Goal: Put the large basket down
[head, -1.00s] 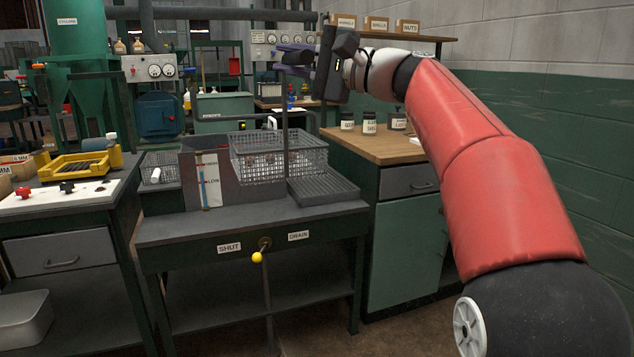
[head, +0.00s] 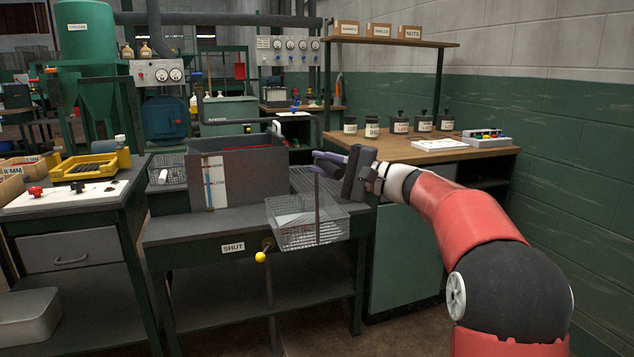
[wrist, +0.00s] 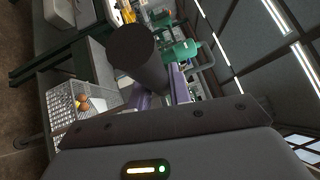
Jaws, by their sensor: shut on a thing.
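The large wire-mesh basket (head: 290,228) hangs from its tall upright handle in front of the bench's front edge. Its base looks below the bench top, and it covers part of the bench front. My gripper (head: 324,162) is shut on the top of the handle. In the wrist view, the basket (wrist: 72,118) shows at the left with a few brownish round things inside. A dark round part of the hold blocks the middle of that view. Whether the basket touches the bench edge I cannot tell.
A grey tank (head: 255,172) with a level gauge stands on the bench (head: 200,228). A ribbed draining rack (head: 335,195) lies right of it. A smaller wire basket (head: 172,170) sits left. A yellow-knobbed lever (head: 260,257) juts out below. A wooden-topped cabinet (head: 430,153) stands right.

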